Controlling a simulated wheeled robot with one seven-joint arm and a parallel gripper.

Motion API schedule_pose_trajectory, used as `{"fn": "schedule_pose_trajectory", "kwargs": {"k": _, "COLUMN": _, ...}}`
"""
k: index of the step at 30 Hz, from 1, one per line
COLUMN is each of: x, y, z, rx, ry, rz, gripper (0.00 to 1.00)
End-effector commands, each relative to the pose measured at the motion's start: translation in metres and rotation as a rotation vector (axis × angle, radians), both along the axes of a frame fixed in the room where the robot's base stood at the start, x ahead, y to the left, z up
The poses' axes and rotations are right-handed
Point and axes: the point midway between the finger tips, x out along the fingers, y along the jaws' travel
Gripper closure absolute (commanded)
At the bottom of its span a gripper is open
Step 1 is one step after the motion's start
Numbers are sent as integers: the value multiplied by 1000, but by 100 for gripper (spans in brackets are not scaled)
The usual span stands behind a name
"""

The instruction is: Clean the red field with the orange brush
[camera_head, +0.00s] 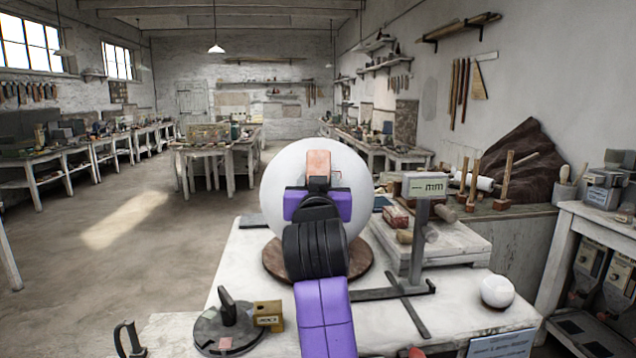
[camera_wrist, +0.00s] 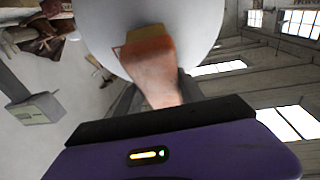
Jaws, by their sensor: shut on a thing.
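The orange brush (camera_head: 318,162) is held upright in my gripper (camera_head: 318,184), in front of the large white plaster sphere (camera_head: 277,195). In the wrist view the brush (camera_wrist: 150,68) overlaps the lower edge of the sphere (camera_wrist: 190,25), with its broad end against or very close to it; I cannot tell if it touches. A thin tan outline (camera_wrist: 117,48) shows on the sphere beside the brush. No red field is clearly seen on the sphere; the brush and my gripper cover part of its face.
The sphere rests on a round brown base (camera_head: 273,262) on the white table (camera_head: 450,320). A grey stand with a display (camera_head: 425,187) is close on the right. A small white ball (camera_head: 497,291) and a dark round tool (camera_head: 228,325) are nearer the front.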

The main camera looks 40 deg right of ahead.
Motion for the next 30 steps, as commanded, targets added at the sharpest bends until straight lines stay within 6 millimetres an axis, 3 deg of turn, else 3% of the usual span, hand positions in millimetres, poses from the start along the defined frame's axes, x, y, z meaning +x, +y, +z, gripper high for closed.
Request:
{"fn": "schedule_pose_trajectory", "kwargs": {"k": 14, "x": -2, "y": 2, "z": -8, "rx": -1, "ry": -1, "rz": 0, "gripper": 100}}
{"fn": "schedule_pose_trajectory", "kwargs": {"k": 30, "x": 5, "y": -5, "z": 14, "rx": -1, "ry": -1, "rz": -1, "gripper": 100}}
